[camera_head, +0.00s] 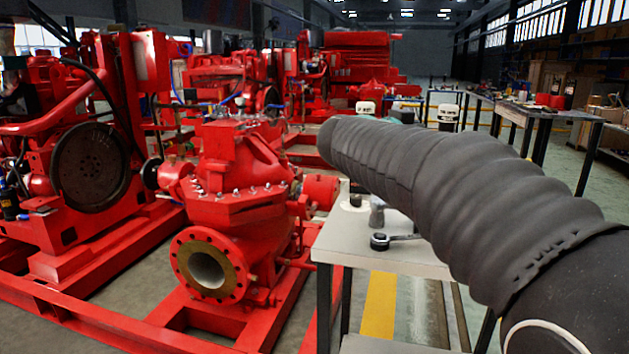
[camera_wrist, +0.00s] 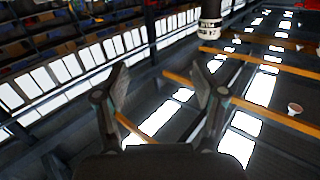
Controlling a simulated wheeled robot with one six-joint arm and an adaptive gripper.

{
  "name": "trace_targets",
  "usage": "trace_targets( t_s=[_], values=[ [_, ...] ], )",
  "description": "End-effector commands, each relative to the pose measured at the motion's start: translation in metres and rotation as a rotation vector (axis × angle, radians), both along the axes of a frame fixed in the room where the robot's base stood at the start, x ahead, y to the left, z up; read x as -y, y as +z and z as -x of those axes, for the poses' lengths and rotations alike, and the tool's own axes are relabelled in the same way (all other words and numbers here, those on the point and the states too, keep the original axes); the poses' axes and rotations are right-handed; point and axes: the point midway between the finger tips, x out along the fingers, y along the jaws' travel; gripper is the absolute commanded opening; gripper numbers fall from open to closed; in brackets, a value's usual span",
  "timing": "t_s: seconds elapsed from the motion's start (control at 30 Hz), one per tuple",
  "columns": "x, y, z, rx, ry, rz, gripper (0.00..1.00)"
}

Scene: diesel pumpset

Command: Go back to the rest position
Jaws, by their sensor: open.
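My gripper (camera_wrist: 161,76) shows in the wrist view with its two fingers spread well apart. Nothing is between the fingers. Behind them are bright windows (camera_wrist: 110,47) and yellow beams (camera_wrist: 262,108), seen at a slant. In the head view my arm, in a ribbed black sleeve, reaches from the lower right toward the middle. My gripper itself is not visible in the head view.
A red pump (camera_head: 240,190) on a red frame stands left of my arm. A light grey table (camera_head: 385,259) below my arm holds a ratchet-like tool (camera_head: 392,240). A workbench (camera_head: 545,108) stands at the right. Yellow-striped floor (camera_head: 379,305) lies beneath the grey table.

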Motion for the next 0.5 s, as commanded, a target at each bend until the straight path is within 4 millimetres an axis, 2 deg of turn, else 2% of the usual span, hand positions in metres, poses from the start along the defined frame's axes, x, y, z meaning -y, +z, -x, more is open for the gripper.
trace_targets(
  t_s=[0.27, 0.43, 0.5],
  values=[
    [-0.007, 0.026, -0.003, 0.123, 0.188, 0.047, 0.70],
    [-0.022, 0.041, -0.001, 0.193, 0.372, 0.072, 0.70],
    [-0.034, 0.044, 0.003, 0.211, 0.482, 0.082, 0.70]
  ],
)
